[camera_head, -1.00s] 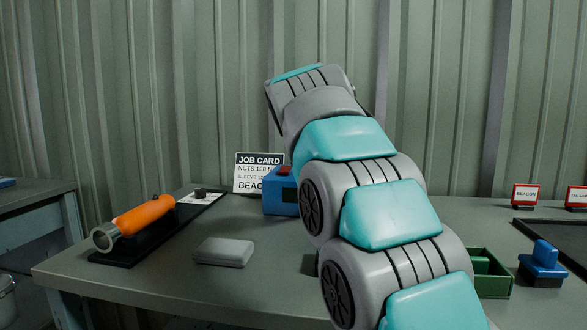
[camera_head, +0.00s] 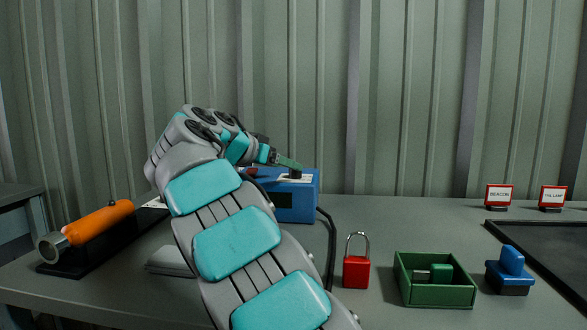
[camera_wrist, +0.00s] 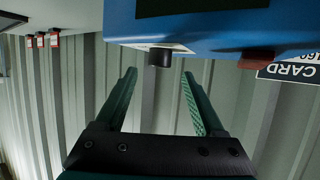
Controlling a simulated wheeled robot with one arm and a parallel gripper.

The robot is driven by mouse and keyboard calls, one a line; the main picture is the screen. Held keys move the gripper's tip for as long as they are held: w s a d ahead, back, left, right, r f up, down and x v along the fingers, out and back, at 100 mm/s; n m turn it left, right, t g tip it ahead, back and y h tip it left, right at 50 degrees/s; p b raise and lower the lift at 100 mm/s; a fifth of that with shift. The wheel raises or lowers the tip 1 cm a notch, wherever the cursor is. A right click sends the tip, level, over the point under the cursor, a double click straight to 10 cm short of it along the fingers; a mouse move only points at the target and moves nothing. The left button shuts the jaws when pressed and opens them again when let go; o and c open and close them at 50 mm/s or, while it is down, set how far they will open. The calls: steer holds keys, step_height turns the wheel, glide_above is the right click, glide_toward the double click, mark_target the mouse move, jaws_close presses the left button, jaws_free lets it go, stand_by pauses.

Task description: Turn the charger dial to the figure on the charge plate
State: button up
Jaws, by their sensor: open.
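The blue charger (camera_head: 306,200) stands on the bench with a dark display on its front. Its black dial (camera_head: 295,174) sticks up from the top, on a white printed label (camera_head: 290,180) whose figures are too small to read. My gripper (camera_head: 290,163) is at the charger's top, close to the dial. In the wrist view, which is upside down, my gripper (camera_wrist: 159,74) is open with its green fingers on either side of the dial's line. The dial (camera_wrist: 159,58) shows at the fingertips; contact cannot be told. I cannot make out a charge plate's figure.
A red block (camera_head: 253,172) sits on the charger's left top. A cable (camera_head: 331,240) runs down its right side. A red padlock (camera_head: 356,271), a green tray (camera_head: 435,294) and a blue-handled block (camera_head: 510,272) stand to the right. An orange torch (camera_head: 98,222) lies left.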

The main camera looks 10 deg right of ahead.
mark_target(295, 173)
steer(key=x, duration=0.5)
steer(key=shift+d+f+p, duration=0.15)
steer(key=shift+p, duration=0.2)
steer(key=shift+c, duration=0.3)
jaws_close()
